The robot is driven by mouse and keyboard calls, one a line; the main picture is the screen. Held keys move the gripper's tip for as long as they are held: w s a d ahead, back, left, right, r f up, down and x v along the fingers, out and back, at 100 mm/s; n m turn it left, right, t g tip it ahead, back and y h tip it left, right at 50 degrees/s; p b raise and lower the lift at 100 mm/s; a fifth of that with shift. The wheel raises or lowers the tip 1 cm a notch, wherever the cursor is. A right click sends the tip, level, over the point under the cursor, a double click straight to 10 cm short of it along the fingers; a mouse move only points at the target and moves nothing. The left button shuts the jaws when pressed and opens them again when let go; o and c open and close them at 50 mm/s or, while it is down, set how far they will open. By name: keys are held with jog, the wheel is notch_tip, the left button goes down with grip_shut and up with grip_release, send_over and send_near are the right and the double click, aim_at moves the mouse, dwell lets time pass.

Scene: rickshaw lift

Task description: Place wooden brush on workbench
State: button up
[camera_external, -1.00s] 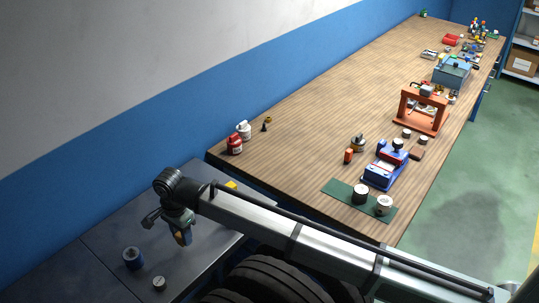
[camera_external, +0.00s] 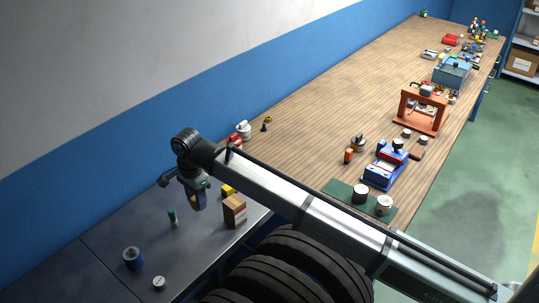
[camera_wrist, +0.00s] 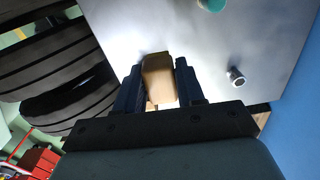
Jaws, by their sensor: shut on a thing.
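My gripper (camera_external: 197,203) hangs above the dark grey bench at the lower left in the external view. In the wrist view, my gripper (camera_wrist: 160,85) is shut on a tan wooden block-like thing, which I take to be the wooden brush (camera_wrist: 158,78); no bristles can be made out. The wooden workbench (camera_external: 310,115) stretches from the middle to the far right, beyond my gripper.
Black tires (camera_external: 290,275) stand in front. The workbench's middle is bare; a blue vise (camera_external: 385,172) stands nearer its right edge.

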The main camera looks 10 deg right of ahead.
jog(key=w+d+m, duration=0.5)
jog(key=w+d, duration=2.3)
jog(key=d, duration=0.4)
jog(key=w+d+m, duration=0.3)
jog(key=w+d, duration=0.1)
jog(key=d, duration=1)
jog(key=w+d+m, duration=0.2)
jog(key=w+d, duration=0.2)
jog(key=d, duration=1)
jog(key=w+d+m, duration=0.3)
jog(key=w+d, duration=0.1)
jog(key=d, duration=1.1)
jog(key=shift+w+a+f+m, duration=0.15)
jog(key=shift+f+m, duration=0.55)
jog(key=shift+f, duration=1.1)
jog(key=shift+w+a+f+m, duration=0.1)
jog(key=shift+f+m, duration=0.6)
jog(key=shift+f, duration=1.05)
jog(key=shift+w+a+f+m, duration=0.15)
jog(key=shift+f+m, duration=0.55)
jog(key=shift+f, duration=1.1)
jog(key=shift+f, duration=0.1)
jog(key=o, duration=1.1)
jog(key=shift+c, duration=0.2)
